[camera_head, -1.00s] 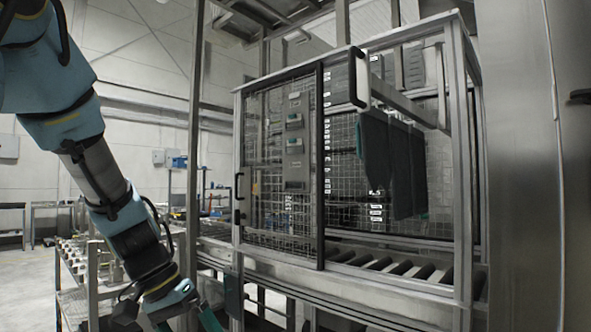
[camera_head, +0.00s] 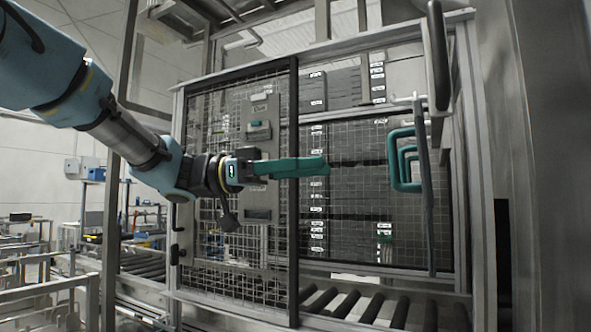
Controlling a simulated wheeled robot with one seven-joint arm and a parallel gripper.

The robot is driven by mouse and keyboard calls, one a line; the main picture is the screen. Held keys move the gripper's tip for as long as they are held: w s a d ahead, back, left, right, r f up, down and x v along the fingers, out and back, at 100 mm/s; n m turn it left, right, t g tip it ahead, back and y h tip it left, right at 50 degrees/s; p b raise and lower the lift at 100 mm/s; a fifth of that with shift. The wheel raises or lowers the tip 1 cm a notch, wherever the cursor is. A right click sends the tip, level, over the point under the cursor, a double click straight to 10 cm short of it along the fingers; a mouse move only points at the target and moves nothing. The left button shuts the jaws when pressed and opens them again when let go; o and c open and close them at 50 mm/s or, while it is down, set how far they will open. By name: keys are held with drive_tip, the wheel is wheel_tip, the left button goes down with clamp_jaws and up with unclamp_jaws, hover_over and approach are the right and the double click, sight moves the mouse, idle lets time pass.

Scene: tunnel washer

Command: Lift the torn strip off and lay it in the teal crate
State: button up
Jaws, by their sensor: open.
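My gripper (camera_head: 322,167) reaches in from the left with long teal fingers pointing right, level in front of the mesh cage. The fingers are seen side-on, open, and nothing shows between them. A thin dark hanging piece (camera_head: 428,200), seen nearly edge-on, hangs in the cage's right opening. It may be the torn strip, but I cannot tell. Nested teal loops (camera_head: 393,160) sit just left of it. A clear gap separates my fingertips from the loops in the picture. I cannot make out the teal crate.
The mesh door (camera_head: 240,210) and its black upright (camera_head: 294,200) stand behind my gripper. A black handle (camera_head: 438,60) is at upper right. A roller conveyor (camera_head: 370,308) runs along the bottom. A metal column (camera_head: 545,170) closes the right side. Metal racks (camera_head: 45,275) stand lower left.

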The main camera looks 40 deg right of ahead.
drive_tip(key=x, duration=1)
drive_tip(key=shift+s+d, duration=0.2)
drive_tip(key=shift+f, duration=0.1)
clamp_jaws()
idle(0.8)
drive_tip(key=shift+r, duration=0.7)
idle(1.8)
